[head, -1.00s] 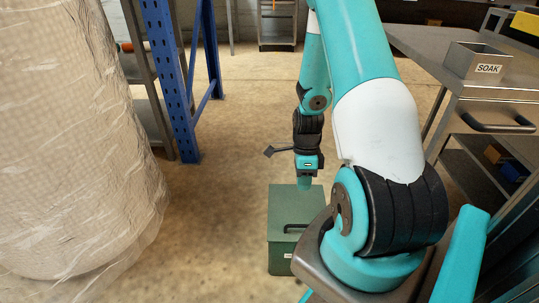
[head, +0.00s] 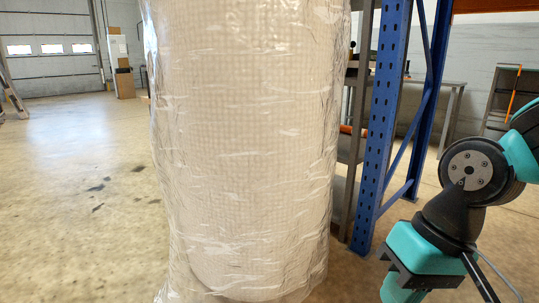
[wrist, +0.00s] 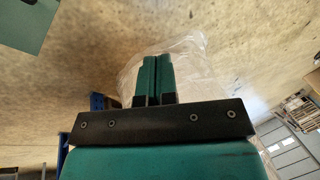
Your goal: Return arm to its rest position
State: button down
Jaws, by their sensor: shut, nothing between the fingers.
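My gripper shows in the wrist view (wrist: 155,78), with its two teal fingers side by side and closed, nothing between them. In the head view my wrist and part of the gripper (head: 402,292) are at the lower right, pointing down, with the fingertips at or beyond the bottom edge. My arm enters from the right edge, folded at a dark joint. The gripper is in the air, to the right of a large plastic-wrapped roll.
The wrapped roll (head: 245,140) fills the middle of the head view. A blue rack post (head: 383,120) stands right of it, close behind my arm. Open floor (head: 80,200) lies at left. A green surface (wrist: 28,22) shows at the wrist view's upper left.

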jog(key=s+a+r+n, duration=0.3)
jog(key=s+n, duration=0.2)
notch_tip(320, 180, up, 34)
jog(key=p, duration=3.5)
jog(key=shift+r, duration=0.25)
